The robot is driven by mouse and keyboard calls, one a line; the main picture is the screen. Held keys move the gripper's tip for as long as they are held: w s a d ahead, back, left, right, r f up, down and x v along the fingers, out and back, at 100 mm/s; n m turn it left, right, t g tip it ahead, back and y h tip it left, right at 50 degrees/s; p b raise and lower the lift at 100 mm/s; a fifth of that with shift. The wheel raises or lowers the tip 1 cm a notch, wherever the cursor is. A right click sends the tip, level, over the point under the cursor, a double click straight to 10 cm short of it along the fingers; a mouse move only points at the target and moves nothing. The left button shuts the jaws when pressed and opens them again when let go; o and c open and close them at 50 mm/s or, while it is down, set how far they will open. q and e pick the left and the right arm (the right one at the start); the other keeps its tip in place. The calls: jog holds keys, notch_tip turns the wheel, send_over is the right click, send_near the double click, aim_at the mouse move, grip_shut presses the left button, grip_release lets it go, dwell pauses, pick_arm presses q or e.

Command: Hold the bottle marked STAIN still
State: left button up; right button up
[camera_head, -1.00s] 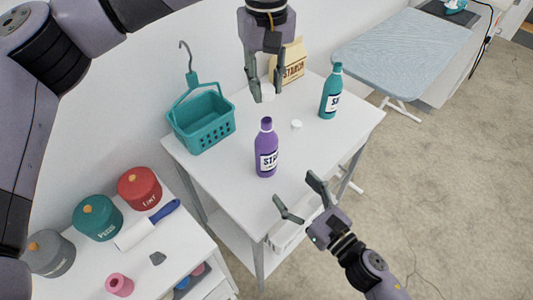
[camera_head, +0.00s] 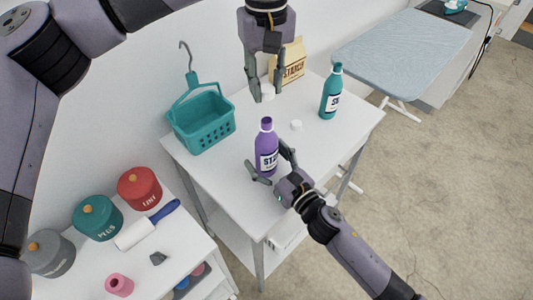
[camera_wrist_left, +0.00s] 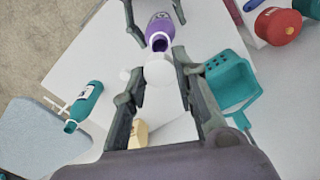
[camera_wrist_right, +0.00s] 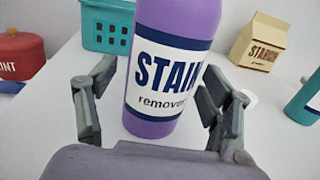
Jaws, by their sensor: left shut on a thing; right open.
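My right gripper (camera_head: 275,168) is open, low on the table, with one finger on each side of the bottle (camera_wrist_right: 165,110). A gap shows at the left finger; the right finger is close, and contact is hard to tell. My left gripper (camera_head: 264,92) is shut on a white cap (camera_wrist_left: 160,72) and holds it above and behind the bottle.
A second white cap (camera_head: 296,125) lies on the table (camera_head: 230,185). A teal bottle (camera_head: 331,92) stands at the right, a starch bag (camera_head: 291,66) at the back, and a teal basket (camera_head: 205,125) at the left. A lower shelf with lidded jars (camera_head: 140,188) is at front left.

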grip_shut()
pick_arm(q)
send_over(266, 120)
jog(key=shift+f, duration=2.5)
